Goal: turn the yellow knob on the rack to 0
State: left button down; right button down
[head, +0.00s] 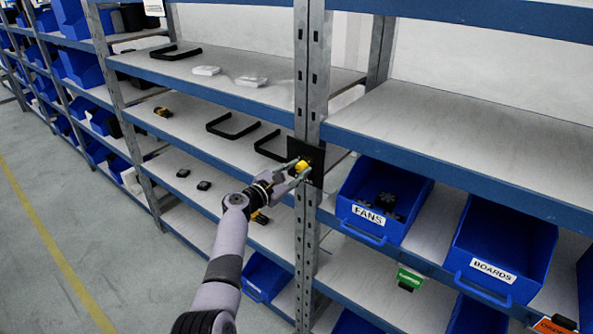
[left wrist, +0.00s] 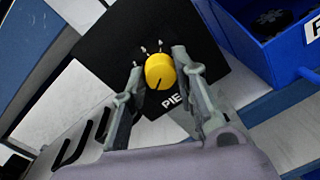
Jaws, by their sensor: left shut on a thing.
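The yellow knob (head: 303,165) sits on a black square panel (head: 318,152) fixed to the rack's upright post. In the left wrist view the knob (left wrist: 160,70) has a dark pointer line on its lower part, slanting toward the lower left. Small white marks show on the panel (left wrist: 110,40) above the knob, too small to read. White letters, partly hidden, start with "PIE" below it. My left gripper (head: 297,170) reaches the panel, with one finger on each side of the knob, shut on it. My right gripper is not in view.
A blue bin labelled FANS (head: 368,238) stands just right of the post, with a blue BOARDS bin (head: 487,292) further right. Black handles (head: 232,125) lie on the shelf left of the panel. The aisle floor (head: 50,190) at left is clear.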

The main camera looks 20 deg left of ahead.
pick_arm(q)
jog(key=shift+f, duration=0.1)
jog(key=c, duration=1.3)
grip_release()
jog(key=shift+s+a, duration=0.35)
jog(key=shift+s, duration=0.3)
jog(key=v, duration=1)
jog(key=shift+s+a, duration=0.1)
jog(key=shift+s, duration=0.2)
